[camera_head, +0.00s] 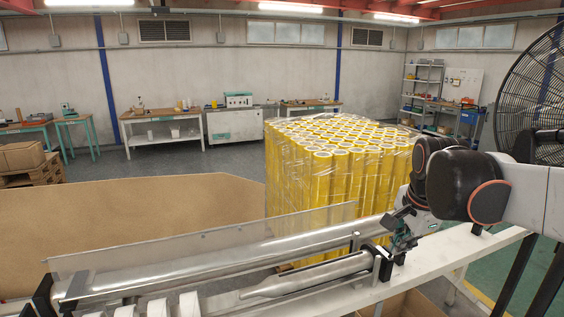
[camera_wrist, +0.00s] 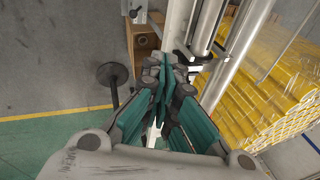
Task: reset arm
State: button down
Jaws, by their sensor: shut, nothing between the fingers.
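My gripper (camera_head: 403,230) is at the right end of the rewinding machine, beside the tapered metal shaft (camera_head: 310,277). In the wrist view my gripper (camera_wrist: 166,72) has its teal-padded fingers together with nothing between them. My arm reaches in from the right. The long metal roller (camera_head: 220,258) runs behind the shaft; metal bars also show in the wrist view (camera_wrist: 206,25). Whether my gripper touches the machine's end fitting cannot be told.
A clear panel (camera_head: 205,237) stands along the roller. Wrapped yellow tape rolls (camera_head: 325,170) are stacked behind the machine. White rolls (camera_head: 158,306) lie at the front left. A black fan (camera_head: 535,85) stands at the right. A cardboard box (camera_wrist: 146,40) is near the machine.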

jog(key=s+a+f+n+t+b, duration=0.1)
jog(key=s+a+f+n+b, duration=0.1)
jog(key=s+f+n, duration=0.4)
jog(key=s+a+f+n+t+b, duration=0.2)
jog(key=s+a+f+n+b, duration=0.1)
jog(key=s+n, duration=0.6)
notch_tip(320, 180, down, 3)
jog(key=s+a, duration=0.1)
jog(key=s, duration=0.1)
jog(key=shift+s+a+y, duration=0.3)
jog(key=shift+s+a, duration=0.05)
jog(key=shift+s, duration=0.05)
jog(key=shift+r, duration=0.1)
